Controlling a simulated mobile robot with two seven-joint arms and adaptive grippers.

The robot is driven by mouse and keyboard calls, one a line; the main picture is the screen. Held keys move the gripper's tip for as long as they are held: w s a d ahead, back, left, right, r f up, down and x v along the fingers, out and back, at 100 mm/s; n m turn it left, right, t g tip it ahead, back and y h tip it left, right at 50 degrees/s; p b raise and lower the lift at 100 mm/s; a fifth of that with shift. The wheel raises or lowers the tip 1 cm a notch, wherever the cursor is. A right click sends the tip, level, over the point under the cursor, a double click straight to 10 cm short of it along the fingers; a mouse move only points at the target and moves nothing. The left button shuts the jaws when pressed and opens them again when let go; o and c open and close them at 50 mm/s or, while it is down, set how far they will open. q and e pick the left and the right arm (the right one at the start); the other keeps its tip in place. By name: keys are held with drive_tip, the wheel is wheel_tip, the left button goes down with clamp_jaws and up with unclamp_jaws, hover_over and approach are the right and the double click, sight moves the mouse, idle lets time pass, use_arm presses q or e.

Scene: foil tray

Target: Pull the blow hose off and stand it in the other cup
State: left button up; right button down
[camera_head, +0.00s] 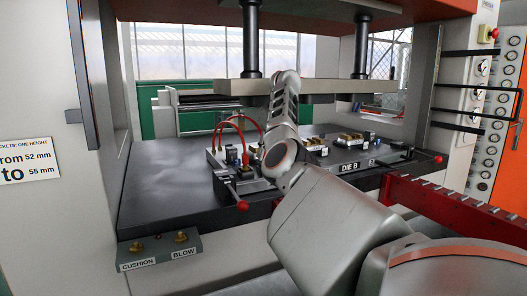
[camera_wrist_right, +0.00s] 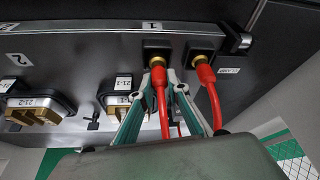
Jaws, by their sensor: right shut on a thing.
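My right gripper (camera_wrist_right: 159,84) is shut on a red hose (camera_wrist_right: 162,100) just below its brass fitting in a black socket. The hose end still meets the fitting. A second red hose (camera_wrist_right: 212,98) sits on the brass fitting beside it, by a tag reading CLAMP. I cannot read a tag for the held hose. In the head view, red hoses (camera_head: 243,116) loop over the die at centre; my right arm covers part of it, and the fingers cannot be made out. A small grey box (camera_head: 160,250) on the press front carries two brass-topped cups marked CUSHION and BLOW. My left gripper is out of view.
The dark press bed (camera_head: 165,180) is bare left of the die. Multi-pin connectors (camera_wrist_right: 38,108) stand beside the hoses in the wrist view. Red-knobbed levers (camera_head: 242,206) and a red rail (camera_head: 450,205) lie near the bed's front. The upper plate (camera_head: 340,88) hangs above.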

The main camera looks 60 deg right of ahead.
drive_tip(key=c, duration=1.9)
unclamp_jaws()
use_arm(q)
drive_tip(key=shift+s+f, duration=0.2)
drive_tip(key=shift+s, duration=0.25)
use_arm(e)
drive_tip(key=shift+s+r, duration=0.1)
drive_tip(key=shift+r, duration=0.15)
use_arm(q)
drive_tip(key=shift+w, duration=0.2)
use_arm(e)
drive_tip(key=v, duration=1.1)
drive_tip(key=shift+s+a+r, duration=0.1)
drive_tip(key=shift+s+r, duration=0.1)
drive_tip(key=shift+f, duration=0.1)
